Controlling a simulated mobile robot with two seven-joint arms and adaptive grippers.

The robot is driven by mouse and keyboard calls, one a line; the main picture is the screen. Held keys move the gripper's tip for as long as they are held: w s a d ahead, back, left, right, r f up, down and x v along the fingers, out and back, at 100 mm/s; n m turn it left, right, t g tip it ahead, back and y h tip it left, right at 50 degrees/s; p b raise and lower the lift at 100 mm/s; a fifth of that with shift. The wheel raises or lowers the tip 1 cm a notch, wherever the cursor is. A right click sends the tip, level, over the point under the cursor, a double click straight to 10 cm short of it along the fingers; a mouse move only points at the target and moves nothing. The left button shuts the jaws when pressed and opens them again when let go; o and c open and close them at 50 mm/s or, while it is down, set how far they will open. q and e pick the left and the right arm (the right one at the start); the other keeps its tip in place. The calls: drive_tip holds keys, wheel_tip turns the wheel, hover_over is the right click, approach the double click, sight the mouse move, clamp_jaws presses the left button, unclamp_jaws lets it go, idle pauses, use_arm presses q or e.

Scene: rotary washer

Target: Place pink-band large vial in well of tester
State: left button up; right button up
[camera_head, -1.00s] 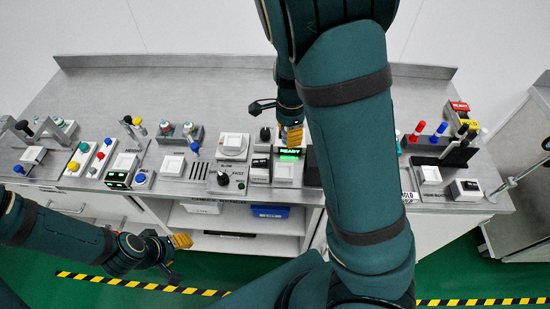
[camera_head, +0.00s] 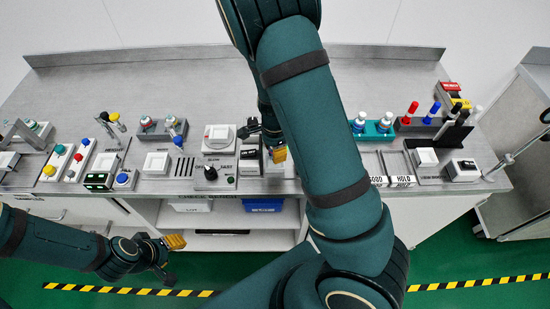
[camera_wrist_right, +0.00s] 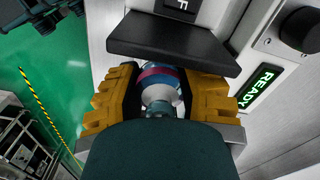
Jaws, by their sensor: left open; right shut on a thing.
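The pink-band large vial (camera_wrist_right: 158,76) shows in the right wrist view, with a blue top and a pale body. My right gripper (camera_wrist_right: 158,98) is shut on it, one yellow finger on each side. In the head view this gripper (camera_head: 279,154) is over the middle of the bench, and the vial is hidden there. The tester's green READY display (camera_wrist_right: 259,86) is just right of the gripper in the wrist view. A black plate (camera_wrist_right: 172,42) sits close beyond the vial. I cannot see the well. My left gripper (camera_head: 174,242) is open and empty in front of the bench.
A teal rack (camera_head: 373,130) with blue-and-white vials stands right of my right arm. Farther right are a dark rack (camera_head: 415,124) with red and blue items and GOOD and HOLD trays (camera_head: 399,165). A knob box (camera_head: 212,174) is left of the right gripper. The back bench is clear.

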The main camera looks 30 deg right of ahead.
drive_tip(key=shift+f+b, duration=0.45)
drive_tip(key=shift+f, duration=1.4)
drive_tip(key=shift+f, duration=0.15)
drive_tip(key=o, duration=1.1)
wheel_tip(320, 180, up, 12)
drive_tip(key=p, duration=0.3)
drive_tip(key=shift+r+p, duration=0.2)
drive_tip(key=shift+p, duration=0.15)
